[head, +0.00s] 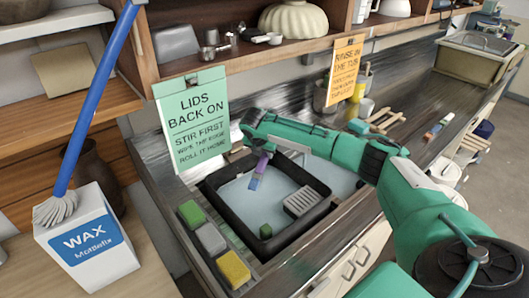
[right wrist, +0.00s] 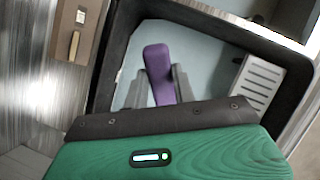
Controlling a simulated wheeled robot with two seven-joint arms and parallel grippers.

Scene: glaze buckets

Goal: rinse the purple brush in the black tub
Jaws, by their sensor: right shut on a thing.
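The purple brush (head: 259,168) is held by my right gripper (head: 264,152) above the black tub (head: 228,222), in the tub's back part. In the right wrist view the purple brush (right wrist: 158,62) stands between the two grey fingers (right wrist: 160,84), which are shut on it. The black tub (right wrist: 104,75) holds pale bluish water (head: 243,197). I cannot tell whether the brush's lower end touches the water. My left gripper is not in view.
A green sign (head: 195,118) hangs behind. A wax box (head: 85,240) stands at left.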

